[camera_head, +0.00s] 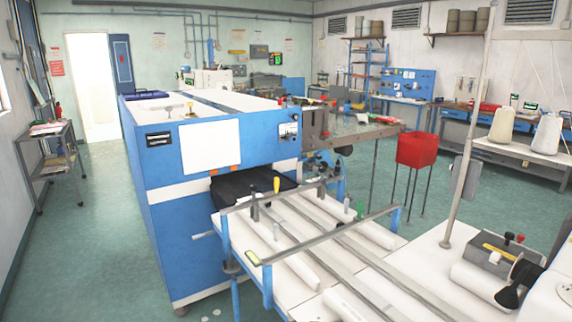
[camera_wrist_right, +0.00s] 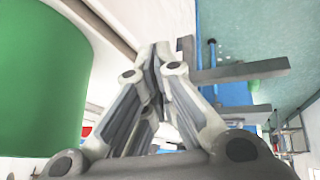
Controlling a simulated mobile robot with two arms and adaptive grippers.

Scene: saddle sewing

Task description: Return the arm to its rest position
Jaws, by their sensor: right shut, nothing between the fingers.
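My right gripper (camera_wrist_right: 154,52) shows in the right wrist view, its grey linked fingers brought together at the tips. It is shut and holds nothing. Neither of my grippers shows in the head view, so the pose of my arms relative to the room cannot be told there.
A large green rounded thing (camera_wrist_right: 40,80) is close by on the left in the wrist view. A big blue machine (camera_head: 215,155) with a white roller table (camera_head: 300,230) fills the middle. A red bin (camera_head: 416,150) stands behind. Green floor (camera_head: 85,220) is clear at left.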

